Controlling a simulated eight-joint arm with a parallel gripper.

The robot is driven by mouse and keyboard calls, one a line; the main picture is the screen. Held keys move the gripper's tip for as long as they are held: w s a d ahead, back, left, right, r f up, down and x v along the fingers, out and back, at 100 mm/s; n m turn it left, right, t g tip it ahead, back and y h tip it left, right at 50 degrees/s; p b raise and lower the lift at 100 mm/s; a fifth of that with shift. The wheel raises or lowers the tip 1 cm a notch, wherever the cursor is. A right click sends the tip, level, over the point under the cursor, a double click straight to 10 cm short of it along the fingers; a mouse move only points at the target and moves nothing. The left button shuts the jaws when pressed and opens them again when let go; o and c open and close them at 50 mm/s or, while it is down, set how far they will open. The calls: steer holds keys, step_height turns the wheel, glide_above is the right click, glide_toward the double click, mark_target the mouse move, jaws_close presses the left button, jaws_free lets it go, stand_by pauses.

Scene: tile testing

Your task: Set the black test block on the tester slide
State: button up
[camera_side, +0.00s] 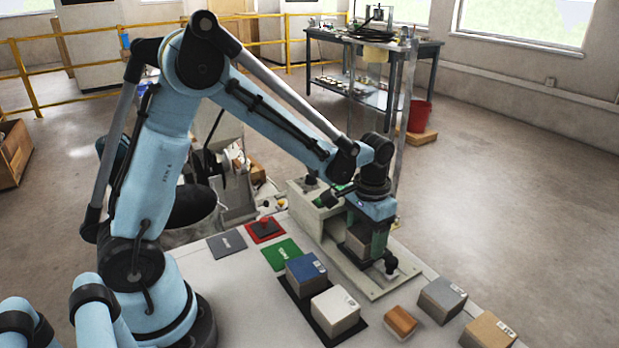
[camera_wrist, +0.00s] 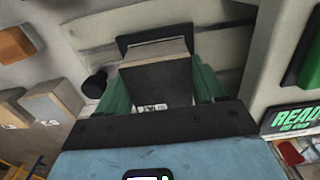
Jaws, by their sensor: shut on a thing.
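My gripper (camera_side: 369,228) is over the tester (camera_side: 345,232), pointing down. It is shut on the black test block (camera_side: 364,243), which also shows in the wrist view (camera_wrist: 158,82) between two green fingers. The block's dark face is toward the wrist camera, with a lighter strip along its far edge. A black plate, seemingly the tester slide (camera_wrist: 142,38), shows just beyond the block in the wrist view. The block covers part of it. I cannot tell whether the block touches the slide or hangs slightly above it. The tester's screen (camera_wrist: 291,119) reads READY.
A blue block (camera_side: 306,272) and a white block (camera_side: 336,310) stand on a black mat. An orange-brown block (camera_side: 400,322), a grey block (camera_side: 442,298) and a tan block (camera_side: 487,331) stand to the right. Green (camera_side: 282,254), red (camera_side: 265,231) and grey (camera_side: 226,243) pads lie left of the tester.

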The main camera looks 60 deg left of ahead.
steer(key=shift+f, duration=0.15)
steer(key=o, duration=1.4)
steer(key=shift+o, duration=0.3)
steer(key=shift+r, duration=3)
